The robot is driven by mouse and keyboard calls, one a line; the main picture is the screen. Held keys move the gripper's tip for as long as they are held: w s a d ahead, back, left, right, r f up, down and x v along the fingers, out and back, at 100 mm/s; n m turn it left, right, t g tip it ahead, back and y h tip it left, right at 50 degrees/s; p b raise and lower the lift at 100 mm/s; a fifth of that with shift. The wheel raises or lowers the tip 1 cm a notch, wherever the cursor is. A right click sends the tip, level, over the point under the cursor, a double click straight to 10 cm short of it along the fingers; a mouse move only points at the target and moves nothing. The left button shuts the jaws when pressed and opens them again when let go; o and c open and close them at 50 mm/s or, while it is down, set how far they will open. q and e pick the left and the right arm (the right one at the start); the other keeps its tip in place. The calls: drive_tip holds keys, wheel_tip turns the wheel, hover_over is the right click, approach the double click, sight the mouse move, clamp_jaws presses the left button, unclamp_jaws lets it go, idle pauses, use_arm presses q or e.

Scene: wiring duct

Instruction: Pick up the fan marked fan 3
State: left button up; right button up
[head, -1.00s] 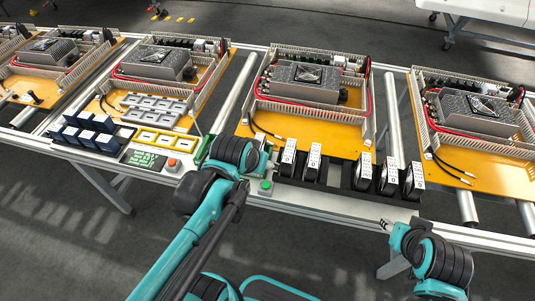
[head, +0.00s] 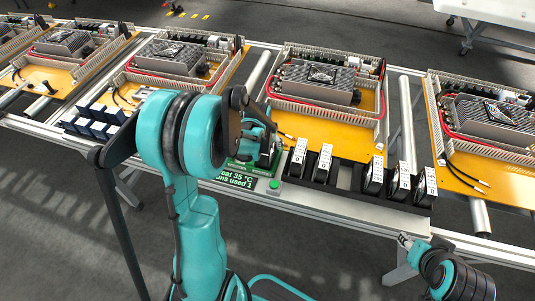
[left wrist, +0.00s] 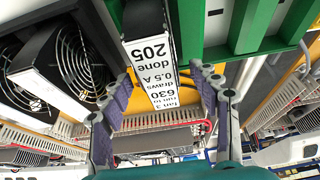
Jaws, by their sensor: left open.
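The fan marked fan 3 (left wrist: 148,60) shows in the left wrist view as a dark block with a white label reading fan 3, 630, 0.5 A and done 205. It stands beside green rails (left wrist: 255,25). My left gripper (left wrist: 160,88) is open, with one finger on each side of the label end. I cannot tell whether the fingers touch it. In the head view my left gripper (head: 262,138) is at the green stand (head: 247,165), partly hidden by my arm; the fan is hard to make out there. My right gripper (head: 404,240) is low in front of the table, its jaws unclear.
A black rack (head: 345,178) right of the green stand holds several labelled fans (head: 322,163), with a gap in the middle. Two fan grilles (left wrist: 75,65) show close by in the left wrist view. Orange boards (head: 335,140) with grey heatsinks lie behind. A green button (head: 274,184) is in front.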

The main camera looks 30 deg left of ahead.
use_arm(q)
drive_tip(key=b+x, duration=0.2)
drive_tip(key=x, duration=0.2)
drive_tip(key=shift+s+f, duration=0.1)
drive_tip(key=shift+s, duration=0.05)
drive_tip(key=shift+w+f, duration=0.25)
drive_tip(key=shift+f, duration=0.15)
drive_tip(key=shift+r, duration=0.1)
drive_tip(key=shift+s, duration=0.1)
drive_tip(key=shift+f+b, duration=0.25)
drive_tip(key=shift+b, duration=0.05)
drive_tip(key=shift+c, duration=0.4)
clamp_jaws()
